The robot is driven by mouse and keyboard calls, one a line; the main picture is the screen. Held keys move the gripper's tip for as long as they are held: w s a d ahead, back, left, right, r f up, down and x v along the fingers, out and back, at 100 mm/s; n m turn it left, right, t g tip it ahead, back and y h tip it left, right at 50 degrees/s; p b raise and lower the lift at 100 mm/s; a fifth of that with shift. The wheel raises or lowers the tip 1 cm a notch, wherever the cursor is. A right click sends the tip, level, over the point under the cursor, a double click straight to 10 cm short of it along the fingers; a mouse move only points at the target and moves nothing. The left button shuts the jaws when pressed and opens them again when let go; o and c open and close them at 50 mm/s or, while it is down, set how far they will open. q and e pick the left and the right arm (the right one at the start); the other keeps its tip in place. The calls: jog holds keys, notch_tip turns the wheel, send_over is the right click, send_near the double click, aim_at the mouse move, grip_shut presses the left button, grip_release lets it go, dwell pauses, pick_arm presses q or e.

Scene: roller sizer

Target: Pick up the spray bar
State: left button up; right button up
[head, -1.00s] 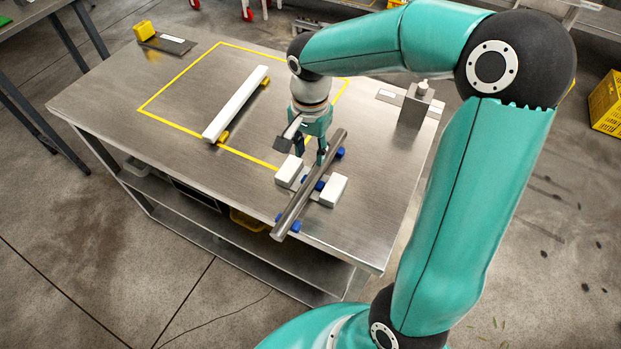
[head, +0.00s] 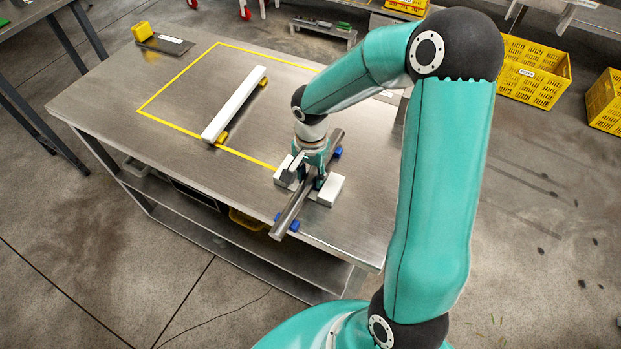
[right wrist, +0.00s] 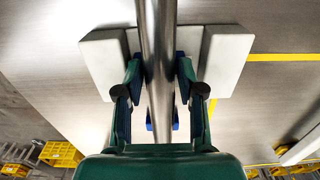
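A round grey metal bar, which I take to be the spray bar (head: 291,212), lies near the table's front edge on blue supports (head: 337,152), between two white blocks (head: 329,190). In the right wrist view the bar (right wrist: 157,60) runs up the middle between the white blocks (right wrist: 226,59). My right gripper (head: 310,178) is down over the bar's middle, pointing downward. In the right wrist view its fingers (right wrist: 158,75) are open and stand on either side of the bar, close to it; contact is not clear. My left gripper is not in view.
A long white bar (head: 235,104) lies on yellow supports inside a yellow taped outline. A yellow block (head: 142,31) and a dark plate (head: 166,43) are at the table's back left. Yellow crates (head: 533,72) stand on the floor at right.

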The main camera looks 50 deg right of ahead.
grip_shut()
dwell(0.6)
